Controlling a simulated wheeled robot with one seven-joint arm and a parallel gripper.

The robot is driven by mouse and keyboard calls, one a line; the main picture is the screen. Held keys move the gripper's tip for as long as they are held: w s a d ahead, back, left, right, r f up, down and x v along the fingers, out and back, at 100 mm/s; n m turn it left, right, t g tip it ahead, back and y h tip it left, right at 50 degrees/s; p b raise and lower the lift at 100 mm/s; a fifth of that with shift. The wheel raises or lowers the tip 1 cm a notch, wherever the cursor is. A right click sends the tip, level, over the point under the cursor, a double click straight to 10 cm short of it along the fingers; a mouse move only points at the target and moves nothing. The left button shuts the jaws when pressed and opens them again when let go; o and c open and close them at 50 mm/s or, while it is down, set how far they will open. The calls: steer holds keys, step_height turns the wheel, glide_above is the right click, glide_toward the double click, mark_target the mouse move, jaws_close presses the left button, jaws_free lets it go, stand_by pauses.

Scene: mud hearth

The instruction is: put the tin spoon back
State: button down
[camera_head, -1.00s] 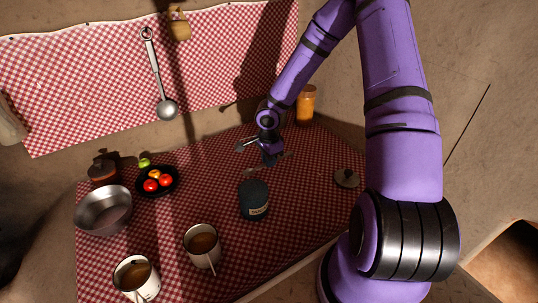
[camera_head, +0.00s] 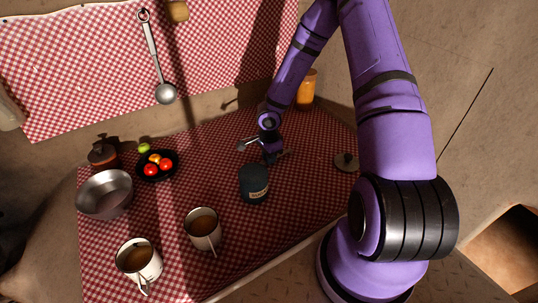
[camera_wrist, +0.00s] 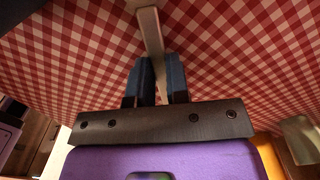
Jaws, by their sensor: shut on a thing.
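My gripper (camera_head: 270,158) is low over the checked cloth, just behind and right of the dark lidded tin (camera_head: 254,185). In the wrist view its blue fingers (camera_wrist: 156,80) are shut on a pale, flat handle, which I take to be the tin spoon (camera_wrist: 149,25). The spoon's bowl does not show clearly. In the head view the spoon is too small and dark beside the gripper to make out well.
Two mugs (camera_head: 139,262) (camera_head: 203,231), each with a handle sticking out, stand in front. A metal bowl (camera_head: 105,194) and a dark plate of fruit (camera_head: 148,178) are left. A ladle (camera_head: 165,93) hangs on the back wall. An orange jar (camera_head: 306,90) and a lid (camera_head: 345,162) are right.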

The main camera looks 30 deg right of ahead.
steer(key=c, duration=1)
jaws_free()
steer(key=shift+r, duration=0.1)
step_height(320, 180, up, 11)
steer(key=shift+f, duration=0.2)
